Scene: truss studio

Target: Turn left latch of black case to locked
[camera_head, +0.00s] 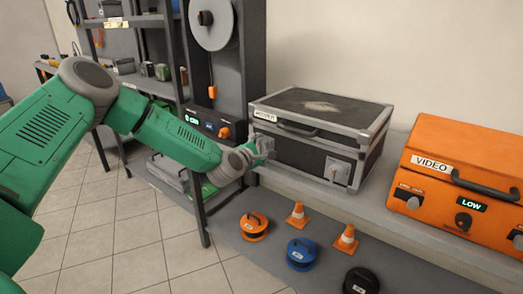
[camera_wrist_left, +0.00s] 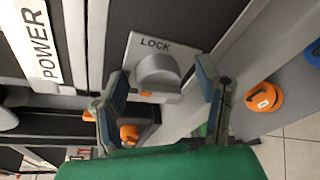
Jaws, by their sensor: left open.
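The black case (camera_head: 318,120) with silver edges sits on a light ledge, with a dark handle on its front. Its left latch, a grey plate marked LOCK (camera_wrist_left: 155,43) with a rounded grey knob (camera_wrist_left: 157,72), shows in the left wrist view. A small orange mark shows beside the knob. My left gripper (camera_head: 264,150) is at the front left corner of the case and partly hides the left latch in the head view. In the left wrist view the gripper (camera_wrist_left: 162,92) is open, its fingers on either side of the knob; contact cannot be told. My right gripper is not in view.
The case's right latch (camera_head: 338,171) is clear. An orange VIDEO case (camera_head: 455,185) stands to the right. A dark rack (camera_head: 250,60) with a cable reel is at the left. Orange cones (camera_head: 298,215) and coloured reels (camera_head: 301,254) sit on the grey surface below.

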